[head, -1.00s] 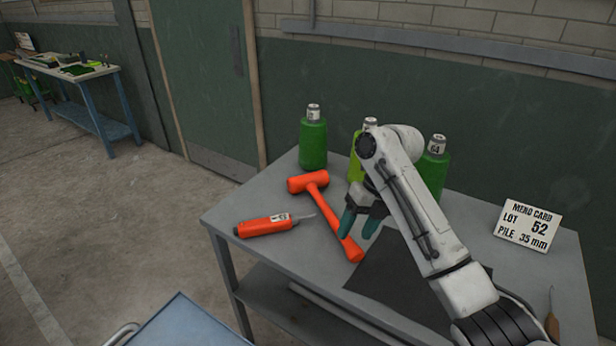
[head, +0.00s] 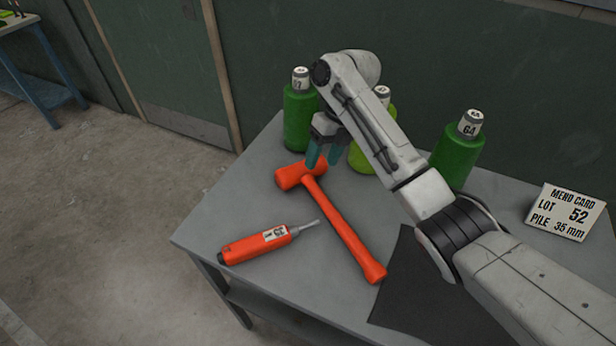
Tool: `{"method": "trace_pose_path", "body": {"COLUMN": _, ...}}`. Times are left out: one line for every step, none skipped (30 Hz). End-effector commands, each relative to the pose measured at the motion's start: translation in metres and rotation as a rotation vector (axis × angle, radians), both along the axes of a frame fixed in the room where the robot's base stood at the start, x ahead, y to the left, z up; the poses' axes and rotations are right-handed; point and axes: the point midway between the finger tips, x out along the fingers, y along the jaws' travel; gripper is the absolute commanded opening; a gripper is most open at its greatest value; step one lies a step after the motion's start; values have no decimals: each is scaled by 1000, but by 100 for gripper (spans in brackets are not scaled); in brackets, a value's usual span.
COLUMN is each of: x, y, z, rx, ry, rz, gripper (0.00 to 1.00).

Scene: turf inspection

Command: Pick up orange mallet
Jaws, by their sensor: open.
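The orange mallet (head: 340,225) lies on the grey table. Its head (head: 299,175) points to the back left and its handle runs toward the front right. My gripper (head: 322,156) is open and empty, with teal fingertips pointing down. In the picture the fingertips are just behind and over the mallet's head end, near where the handle meets it. I cannot tell whether they touch it. No part of the mallet looks held.
Green bottles stand behind: one (head: 298,118) left, a lighter one (head: 361,158) partly hidden by my arm, one (head: 458,150) right. An orange-handled tool (head: 256,246) lies left of the mallet. A dark mat (head: 405,290) and a card (head: 566,212) are to the right on the table (head: 205,225).

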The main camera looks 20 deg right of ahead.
Motion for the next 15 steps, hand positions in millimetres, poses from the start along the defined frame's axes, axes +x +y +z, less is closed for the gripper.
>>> {"method": "trace_pose_path", "body": {"x": -1, "y": 2, "z": -6, "rx": 0, "ry": 3, "rz": 0, "gripper": 57}}
{"method": "trace_pose_path", "body": {"x": -1, "y": 4, "z": -9, "rx": 0, "ry": 3, "rz": 1, "gripper": 57}}
{"method": "trace_pose_path", "body": {"x": -1, "y": 5, "z": -13, "rx": 1, "ry": 1, "rz": 0, "gripper": 57}}
{"method": "trace_pose_path", "body": {"x": -1, "y": 5, "z": -15, "rx": 1, "ry": 1, "rz": 1, "gripper": 57}}
{"method": "trace_pose_path", "body": {"x": -1, "y": 6, "z": -16, "rx": 0, "ry": 1, "rz": 1, "gripper": 57}}
{"method": "trace_pose_path", "body": {"x": -1, "y": 6, "z": -18, "rx": 0, "ry": 1, "rz": 1, "gripper": 57}}
{"method": "trace_pose_path", "body": {"x": -1, "y": 7, "z": -19, "rx": -1, "ry": 0, "rz": 1, "gripper": 57}}
{"method": "trace_pose_path", "body": {"x": -1, "y": 8, "z": -21, "rx": 0, "ry": 1, "rz": 0, "gripper": 57}}
{"method": "trace_pose_path", "body": {"x": -1, "y": 9, "z": -24, "rx": 0, "ry": 2, "rz": 1, "gripper": 57}}
{"method": "trace_pose_path", "body": {"x": -1, "y": 11, "z": -26, "rx": -1, "ry": 3, "rz": 1, "gripper": 57}}
{"method": "trace_pose_path", "body": {"x": -1, "y": 13, "z": -30, "rx": -2, "ry": 3, "rz": 0, "gripper": 57}}
{"method": "trace_pose_path", "body": {"x": -1, "y": 16, "z": -35, "rx": -1, "ry": 5, "rz": 1, "gripper": 57}}
{"method": "trace_pose_path", "body": {"x": 0, "y": 18, "z": -39, "rx": -1, "ry": 4, "rz": 0, "gripper": 57}}
{"method": "trace_pose_path", "body": {"x": 0, "y": 21, "z": -43, "rx": -1, "ry": 5, "rz": 1, "gripper": 57}}
{"method": "trace_pose_path", "body": {"x": 0, "y": 23, "z": -49, "rx": 0, "ry": 4, "rz": 1, "gripper": 57}}
